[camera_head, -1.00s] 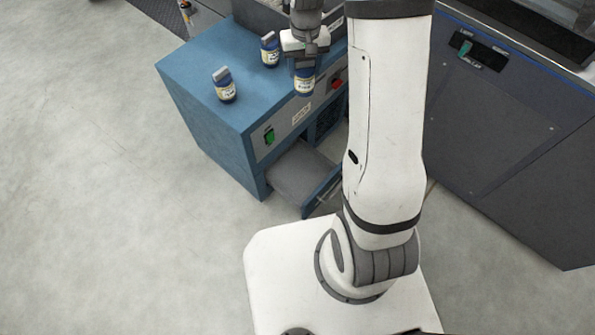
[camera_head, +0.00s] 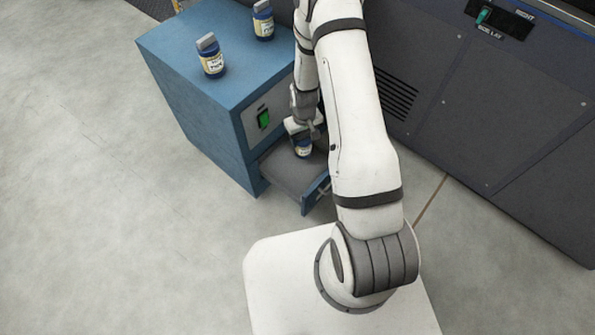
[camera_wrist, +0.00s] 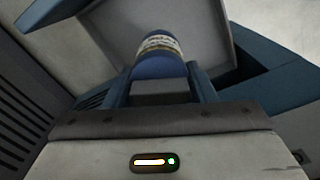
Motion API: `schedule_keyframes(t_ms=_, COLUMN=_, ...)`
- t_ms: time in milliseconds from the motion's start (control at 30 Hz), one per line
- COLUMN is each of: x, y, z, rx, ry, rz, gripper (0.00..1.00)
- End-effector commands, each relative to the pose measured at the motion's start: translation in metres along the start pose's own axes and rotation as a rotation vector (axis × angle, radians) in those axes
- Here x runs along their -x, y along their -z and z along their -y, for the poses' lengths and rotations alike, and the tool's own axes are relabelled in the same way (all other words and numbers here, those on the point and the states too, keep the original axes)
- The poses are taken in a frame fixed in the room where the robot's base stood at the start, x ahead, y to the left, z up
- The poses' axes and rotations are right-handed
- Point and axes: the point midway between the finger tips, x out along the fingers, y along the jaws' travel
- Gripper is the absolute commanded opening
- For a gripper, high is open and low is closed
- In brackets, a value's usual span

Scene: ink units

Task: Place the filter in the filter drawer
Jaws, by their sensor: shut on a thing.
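My gripper (camera_head: 303,130) is shut on a blue filter (camera_head: 303,148) with a pale label band. The filter is upright and at the open grey-bottomed filter drawer (camera_head: 287,175), in its back right part. Whether the filter's base touches the drawer floor I cannot tell. In the wrist view the filter (camera_wrist: 158,56) stands between my gripper's two fingers (camera_wrist: 160,85), with the drawer's grey floor (camera_wrist: 205,40) beyond it. My arm hides the right part of the drawer.
Two more blue bottle-like filters, a left one (camera_head: 211,60) and a right one (camera_head: 263,22), stand on the blue cabinet top (camera_head: 190,40). A green switch (camera_head: 264,119) is on the cabinet front. A large dark machine (camera_head: 480,110) stands at right. The floor at left is clear.

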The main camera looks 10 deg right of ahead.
Motion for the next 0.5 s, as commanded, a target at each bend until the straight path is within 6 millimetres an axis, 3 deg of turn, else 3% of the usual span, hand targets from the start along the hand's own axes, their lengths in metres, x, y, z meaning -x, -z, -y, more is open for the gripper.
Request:
schedule_keyframes(t_ms=400, x=-0.068, y=-0.003, z=0.001, rx=0.008, ry=0.0, rz=0.001, gripper=0.26)
schedule_keyframes(t_ms=500, x=-0.076, y=-0.002, z=0.001, rx=0.008, ry=0.0, rz=-0.001, gripper=0.26)
